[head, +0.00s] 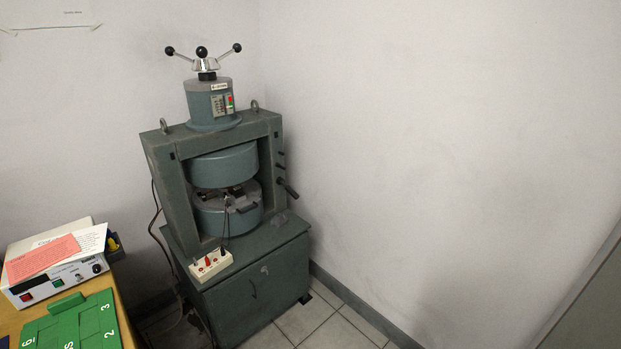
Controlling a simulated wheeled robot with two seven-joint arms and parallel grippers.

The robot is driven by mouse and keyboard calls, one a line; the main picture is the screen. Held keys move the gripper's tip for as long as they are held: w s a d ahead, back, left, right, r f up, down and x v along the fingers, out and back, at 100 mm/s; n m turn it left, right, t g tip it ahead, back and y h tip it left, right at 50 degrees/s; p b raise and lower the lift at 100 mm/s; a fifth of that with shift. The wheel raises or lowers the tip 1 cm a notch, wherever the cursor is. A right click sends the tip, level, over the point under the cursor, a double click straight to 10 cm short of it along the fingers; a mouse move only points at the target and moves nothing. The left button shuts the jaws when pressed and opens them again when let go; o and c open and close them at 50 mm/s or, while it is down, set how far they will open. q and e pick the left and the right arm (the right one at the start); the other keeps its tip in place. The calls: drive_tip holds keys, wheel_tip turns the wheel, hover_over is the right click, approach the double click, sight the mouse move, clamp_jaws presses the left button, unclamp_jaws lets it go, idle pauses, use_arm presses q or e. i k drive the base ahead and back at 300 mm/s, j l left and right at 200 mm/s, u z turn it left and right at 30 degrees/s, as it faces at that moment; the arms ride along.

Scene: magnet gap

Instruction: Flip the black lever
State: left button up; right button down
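A grey-green magnet machine (158,190) stands in the corner on a grey-green cabinet (255,285). A black lever (289,190) sticks out from the right side of its frame, angled down to the right. On top is a three-armed handle with black ball knobs (202,52). I cannot tell for certain which dark handle the task names; the side one looks most like a lever. Neither of my grippers is in view.
A wooden table (125,318) at lower left bears a white instrument box (50,283), papers and green numbered blocks (75,325). A white box with red switches (210,264) sits on the cabinet's front left, with cables nearby. Tiled floor (330,325) is clear at right of the cabinet.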

sight(289, 189)
drive_tip(key=i+l+u, duration=0.15)
drive_tip(key=i, duration=0.3)
drive_tip(key=i+l+u, duration=0.1)
drive_tip(key=i, duration=0.3)
drive_tip(key=i+l+u, duration=0.15)
drive_tip(key=i, duration=0.3)
drive_tip(key=i+l+u, duration=0.1)
drive_tip(key=i+l, duration=0.15)
drive_tip(key=i, duration=0.15)
drive_tip(key=i+l+u, duration=0.3)
drive_tip(key=i+l, duration=0.3)
drive_tip(key=l, duration=0.1)
